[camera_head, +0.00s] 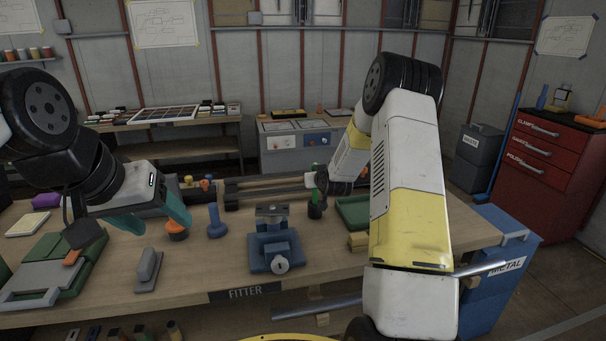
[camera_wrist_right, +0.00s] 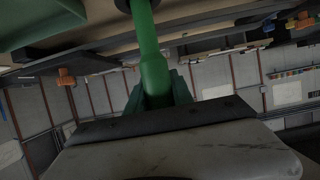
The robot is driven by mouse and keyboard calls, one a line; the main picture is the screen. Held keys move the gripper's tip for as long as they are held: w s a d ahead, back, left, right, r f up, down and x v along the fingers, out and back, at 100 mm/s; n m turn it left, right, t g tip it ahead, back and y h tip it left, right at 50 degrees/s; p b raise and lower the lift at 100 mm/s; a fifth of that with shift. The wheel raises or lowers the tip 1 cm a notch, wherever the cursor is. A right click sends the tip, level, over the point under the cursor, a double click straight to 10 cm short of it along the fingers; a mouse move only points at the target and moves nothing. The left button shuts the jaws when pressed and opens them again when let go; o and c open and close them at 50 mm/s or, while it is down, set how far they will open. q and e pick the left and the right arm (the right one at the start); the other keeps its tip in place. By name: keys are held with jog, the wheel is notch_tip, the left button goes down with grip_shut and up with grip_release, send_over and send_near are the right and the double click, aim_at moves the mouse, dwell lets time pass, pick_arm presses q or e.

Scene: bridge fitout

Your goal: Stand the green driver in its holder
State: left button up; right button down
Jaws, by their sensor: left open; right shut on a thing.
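The green driver (camera_head: 316,196) is upright over the bench's middle in the head view. My right gripper (camera_head: 322,181) is shut on it, with green showing above and below the jaws. In the right wrist view the green handle (camera_wrist_right: 151,62) runs from between the fingers (camera_wrist_right: 158,92) to a dark piece at the top edge. A small dark cup (camera_head: 314,211), apparently the holder, is directly under the driver. I cannot tell whether the driver's lower end is inside it or just above. My left gripper (camera_head: 155,214) is open and empty over the bench's left part.
A blue vise (camera_head: 273,250) stands in front of the cup. A blue peg-like piece (camera_head: 216,222) and an orange-topped piece (camera_head: 177,231) stand to its left. A green tray (camera_head: 352,211) lies to the right, partly behind my right arm. A grey block (camera_head: 148,268) lies near the front edge.

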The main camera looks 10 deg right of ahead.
jog(key=shift+f, duration=2)
jog(key=c, duration=1)
grip_release()
jog(key=shift+c, duration=0.2)
jog(key=v, duration=0.7)
jog(key=shift+s, duration=0.4)
jog(key=shift+r, duration=0.1)
